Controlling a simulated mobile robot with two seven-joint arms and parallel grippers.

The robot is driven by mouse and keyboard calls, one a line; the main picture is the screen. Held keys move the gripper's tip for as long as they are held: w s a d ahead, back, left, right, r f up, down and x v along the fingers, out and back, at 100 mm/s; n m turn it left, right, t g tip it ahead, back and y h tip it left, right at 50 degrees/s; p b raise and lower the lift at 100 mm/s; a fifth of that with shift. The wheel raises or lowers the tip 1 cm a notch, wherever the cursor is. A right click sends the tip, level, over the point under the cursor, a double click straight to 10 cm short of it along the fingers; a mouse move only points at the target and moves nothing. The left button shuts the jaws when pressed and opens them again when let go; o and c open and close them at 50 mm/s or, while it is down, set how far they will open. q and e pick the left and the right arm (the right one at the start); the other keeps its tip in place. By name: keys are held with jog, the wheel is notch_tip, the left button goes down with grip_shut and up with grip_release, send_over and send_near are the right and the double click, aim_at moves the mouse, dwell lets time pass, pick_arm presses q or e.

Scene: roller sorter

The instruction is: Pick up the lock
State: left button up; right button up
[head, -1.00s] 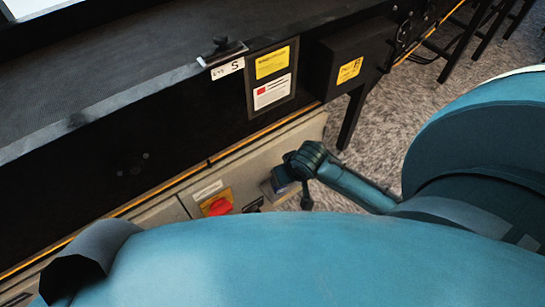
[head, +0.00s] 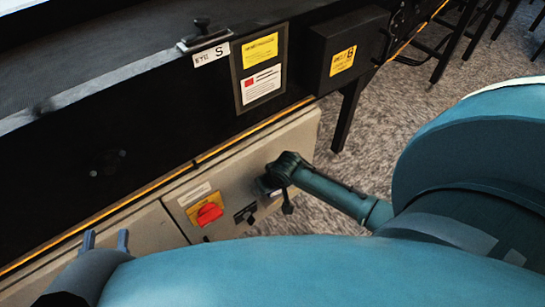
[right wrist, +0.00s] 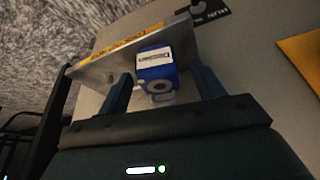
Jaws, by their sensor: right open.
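The lock (right wrist: 157,70) is a small blue padlock with a pale label, seen in the right wrist view. It hangs in front of a metal plate with a yellow label (right wrist: 130,42). My right gripper (right wrist: 160,88) is open, with one dark blue finger on each side of the lock and gaps between. In the head view my right gripper (head: 268,186) is at the front of the beige cabinet and largely hides the lock. My left gripper (head: 105,242) is at the lower left in the head view, its two fingers apart with nothing visible between them.
The beige cabinet (head: 235,172) carries a red rotary switch (head: 208,213) on a yellow plate, left of my right gripper. Above it runs the dark conveyor frame (head: 140,130) with a black box (head: 335,65). Carpet floor (head: 400,110) is open to the right.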

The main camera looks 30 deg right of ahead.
jog(key=shift+c, duration=0.2)
jog(key=c, duration=1.1)
